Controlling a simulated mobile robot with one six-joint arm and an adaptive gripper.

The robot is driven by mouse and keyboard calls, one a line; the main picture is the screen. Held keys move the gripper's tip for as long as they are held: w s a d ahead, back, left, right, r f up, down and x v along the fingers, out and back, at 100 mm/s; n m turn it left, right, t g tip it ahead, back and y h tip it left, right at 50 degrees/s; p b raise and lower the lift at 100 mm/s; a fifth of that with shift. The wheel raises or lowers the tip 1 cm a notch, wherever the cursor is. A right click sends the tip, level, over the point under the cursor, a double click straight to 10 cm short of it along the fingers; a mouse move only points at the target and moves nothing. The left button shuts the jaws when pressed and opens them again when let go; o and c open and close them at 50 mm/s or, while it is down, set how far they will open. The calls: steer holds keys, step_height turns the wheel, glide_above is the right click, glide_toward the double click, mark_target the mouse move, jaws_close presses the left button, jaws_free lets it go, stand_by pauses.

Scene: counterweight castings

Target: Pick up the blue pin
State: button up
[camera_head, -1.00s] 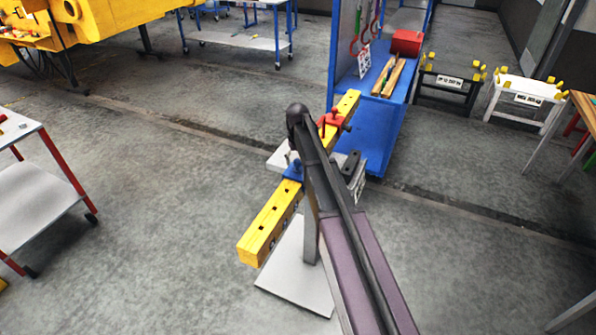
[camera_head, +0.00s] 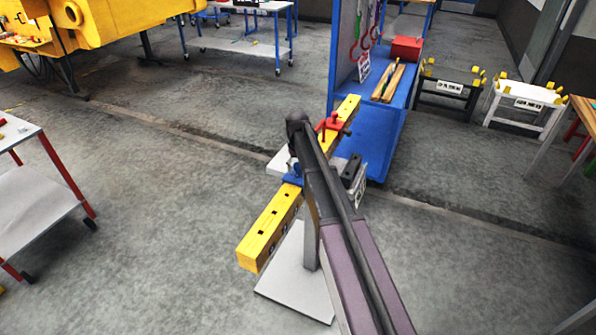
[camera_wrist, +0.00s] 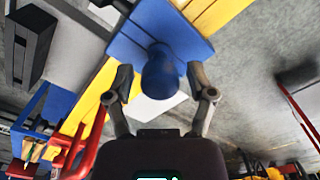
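The blue pin (camera_wrist: 160,75) shows in the wrist view as a rounded blue knob standing out from a blue plate (camera_wrist: 205,45) on a yellow beam. My gripper (camera_wrist: 160,88) is open, with one finger on each side of the knob. Gaps show between the fingertips and the knob. In the head view, the yellow beam (camera_head: 268,232) runs diagonally over a stand, and part of the blue piece (camera_head: 291,180) shows beside my arm. My arm hides most of the gripper and the pin there.
A red clamp-like part (camera_head: 331,124) sits farther along the beam; red bars (camera_wrist: 92,145) also show near the left finger. A grey block with a dark top (camera_head: 351,172) stands right of the arm. A blue bench (camera_head: 377,130) is behind. Open floor lies left.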

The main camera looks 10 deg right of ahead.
jaws_close()
steer(key=shift+r, duration=0.15)
step_height(320, 180, up, 10)
steer(key=p, duration=1)
stand_by(0.8)
steer(key=shift+r+p, duration=1.35)
steer(key=shift+p, duration=0.15)
